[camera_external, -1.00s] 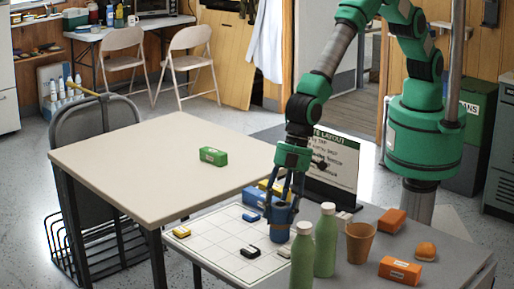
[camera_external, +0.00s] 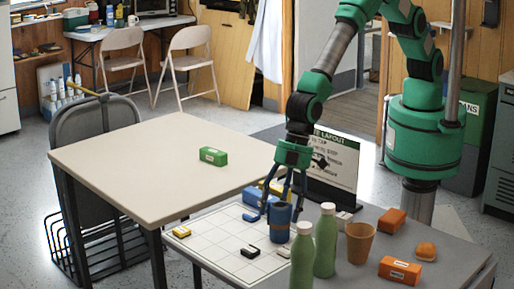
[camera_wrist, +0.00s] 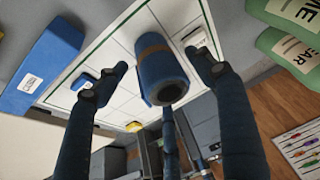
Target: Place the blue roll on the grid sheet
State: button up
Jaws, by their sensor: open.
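The blue roll (camera_external: 279,222) stands upright at the right part of the white grid sheet (camera_external: 213,240). It has a brown band around it, seen in the wrist view (camera_wrist: 161,75). My gripper (camera_external: 279,208) is just above and around the roll, with its fingers spread. In the wrist view the fingers of my gripper (camera_wrist: 155,85) are apart on both sides of the roll, with gaps to it.
Two green bottles (camera_external: 325,240) stand close to the right of the roll. A brown cup (camera_external: 359,243) and orange boxes (camera_external: 400,270) are farther right. Blue and yellow blocks (camera_external: 255,196) lie behind. A green box (camera_external: 213,156) sits on the bare cream table (camera_external: 130,165).

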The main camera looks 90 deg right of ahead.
jog(key=p+v, duration=0.2)
jog(key=v, duration=0.9)
jog(key=shift+r, duration=0.35)
jog(key=shift+s, duration=0.1)
dwell(0.4)
jog(key=w+d+r+m, duration=0.2)
jog(key=w+d+r, duration=0.2)
jog(key=d+r, duration=1.25)
jog(key=s+d+r+m+t, duration=0.1)
jog(key=d+r, duration=0.3)
jog(key=d, duration=0.4)
jog(key=s+d+r+m+h, duration=0.1)
jog(key=s+d+r, duration=0.15)
jog(key=d, duration=0.55)
jog(key=s+d+r+m+t, duration=0.1)
jog(key=d+r, duration=0.4)
jog(key=d, duration=0.3)
jog(key=s+d+r+m+h, duration=0.1)
jog(key=s+d+r, duration=0.1)
jog(key=s+d, duration=0.45)
jog(key=s+d+r+m, duration=0.1)
jog(key=s+d+r, duration=0.15)
jog(key=d, duration=0.75)
jog(key=s+d+f+m, duration=0.1)
jog(key=s+d, duration=0.5)
jog(key=s, duration=0.3)
jog(key=s+d+f+m+t+h, duration=0.1)
jog(key=s+d+m, duration=0.1)
jog(key=s+d, duration=0.4)
jog(key=s, duration=0.3)
